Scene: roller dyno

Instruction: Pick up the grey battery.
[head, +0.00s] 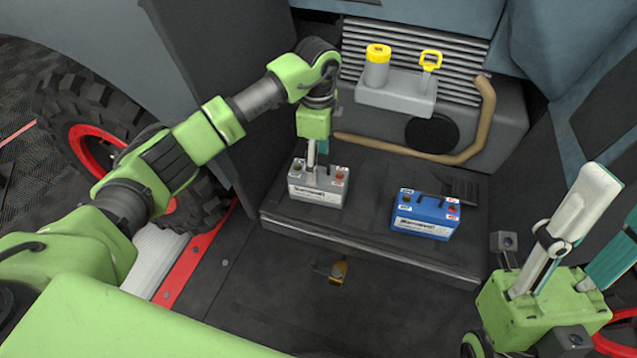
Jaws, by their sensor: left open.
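The grey battery (318,196) stands upright on a dark ledge (375,242), left of a blue battery (425,215). It has a white label on its front and a red terminal cap at top right. My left gripper (317,168) points down over the top middle of the grey battery, with its jaws open. Its fingertips overlap the battery's top in the head view, and I cannot tell whether they touch it. They hide part of the battery's top. My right gripper (606,200) is at the lower right, pointing up, its fingers apart and empty, away from both batteries.
Behind the batteries is a grey engine block with a yellow-capped filler (377,66), a yellow dipstick handle (430,62) and a brown hose (478,130). A dark panel (225,100) rises left of the ledge. A brass latch (338,271) sits in front, below the ledge.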

